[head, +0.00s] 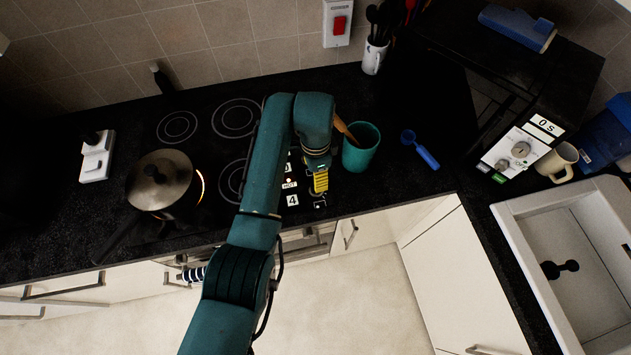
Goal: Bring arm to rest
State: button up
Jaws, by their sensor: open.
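My teal arm reaches up from the bottom of the head view and bends down over the front of the hob. My gripper (320,183), with a yellow part showing, is open and points down near the hob's control panel (293,190). Nothing shows in it. It is just left of a teal cup (361,148) that holds a wooden utensil (344,128). I cannot tell how high the fingertips are above the counter.
A lidded pan (160,180) sits on a glowing ring of the hob at left. A blue utensil (421,150) lies right of the cup. A microwave (520,150), a beige mug (557,162) and a sink (508,212) are at right. The floor in front is clear.

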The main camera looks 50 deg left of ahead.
notch_tip(320, 180, up, 4)
jog(key=shift+f, duration=0.25)
dwell(0.4)
